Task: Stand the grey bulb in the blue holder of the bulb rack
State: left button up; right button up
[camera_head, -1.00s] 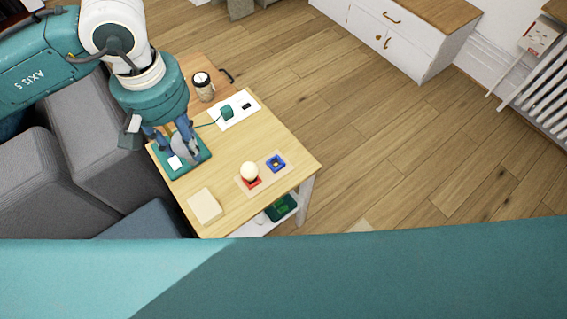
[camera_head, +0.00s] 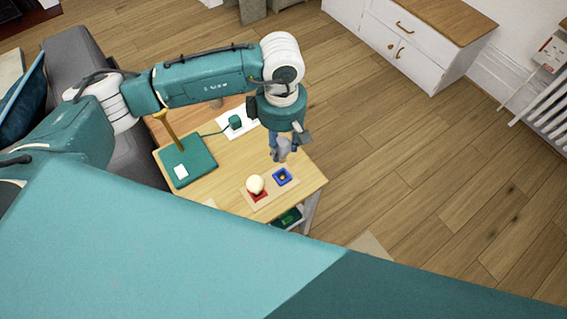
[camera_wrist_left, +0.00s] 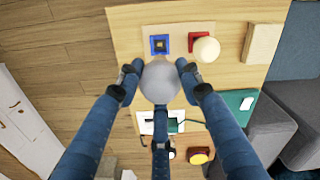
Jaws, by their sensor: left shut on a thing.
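My left gripper (camera_head: 288,146) is shut on the grey bulb (camera_wrist_left: 160,82), whose round globe shows between the fingers in the left wrist view. It holds the bulb above the table, close to the blue holder (camera_head: 282,177) and behind it in the head view. The blue holder is square and empty, with a small gold centre, and also shows in the left wrist view (camera_wrist_left: 159,45). It sits on the wooden bulb rack (camera_wrist_left: 179,45). Beside it, a cream bulb (camera_head: 255,184) stands in the red holder (camera_head: 258,196). My right gripper is not in view.
A teal lamp base (camera_head: 196,160) with a brass stem (camera_head: 166,130) stands on the left of the table. A white board with a green plug (camera_head: 235,122) lies at the back. A pale block (camera_wrist_left: 262,43) lies beside the rack. Grey seats border the table.

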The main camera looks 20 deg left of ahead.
pick_arm(q)
notch_tip(320, 180, down, 11)
jog(key=shift+f+p, duration=0.15)
jog(key=shift+p, duration=0.6)
jog(key=shift+f, duration=0.15)
jog(key=o, duration=1.1)
